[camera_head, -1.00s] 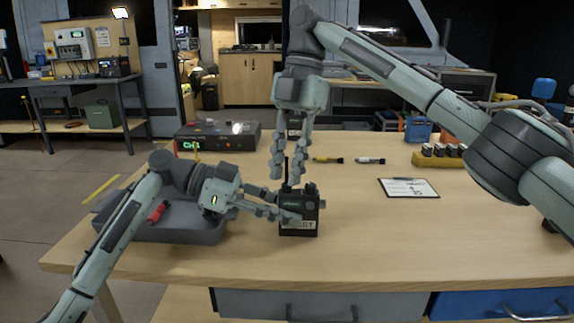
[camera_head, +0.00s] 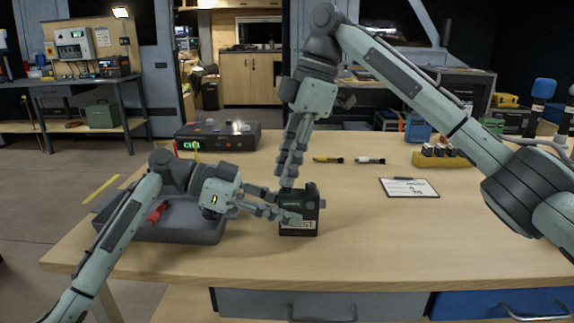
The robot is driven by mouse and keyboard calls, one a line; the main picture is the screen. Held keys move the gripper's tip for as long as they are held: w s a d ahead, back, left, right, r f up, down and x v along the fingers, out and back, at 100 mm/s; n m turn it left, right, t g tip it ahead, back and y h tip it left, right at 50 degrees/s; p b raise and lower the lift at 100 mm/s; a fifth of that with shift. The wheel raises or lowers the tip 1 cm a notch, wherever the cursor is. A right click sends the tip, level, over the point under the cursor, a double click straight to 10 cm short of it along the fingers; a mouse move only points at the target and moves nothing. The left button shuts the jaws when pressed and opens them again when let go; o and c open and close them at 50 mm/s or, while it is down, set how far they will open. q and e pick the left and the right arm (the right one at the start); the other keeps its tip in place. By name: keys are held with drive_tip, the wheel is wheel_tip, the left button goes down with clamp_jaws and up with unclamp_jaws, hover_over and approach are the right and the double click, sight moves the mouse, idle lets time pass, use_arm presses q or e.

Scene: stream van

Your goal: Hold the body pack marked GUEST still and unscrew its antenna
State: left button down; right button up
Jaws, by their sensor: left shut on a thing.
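The black body pack marked GUEST (camera_head: 299,228) stands upright near the table's front, its label partly covered. My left gripper (camera_head: 291,217) comes from the left and is shut on the pack's body. My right gripper (camera_head: 287,182) reaches down from above, tilted, with its fingertips at the top left of the pack, where the antenna stands. The fingers hide the antenna. They overlap in this view, so I cannot tell whether they are closed on it.
A grey tray (camera_head: 180,225) with a red-handled tool lies to the left under my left arm.

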drive_tip(key=shift+m, duration=0.3)
drive_tip(key=m+t, duration=0.1)
drive_tip(key=m, duration=0.2)
drive_tip(key=shift+m, duration=0.3)
drive_tip(key=m+t, duration=0.1)
drive_tip(key=m, duration=0.3)
drive_tip(key=shift+t, duration=0.3)
clamp_jaws()
drive_tip(key=n+g, duration=0.1)
drive_tip(key=n, duration=0.3)
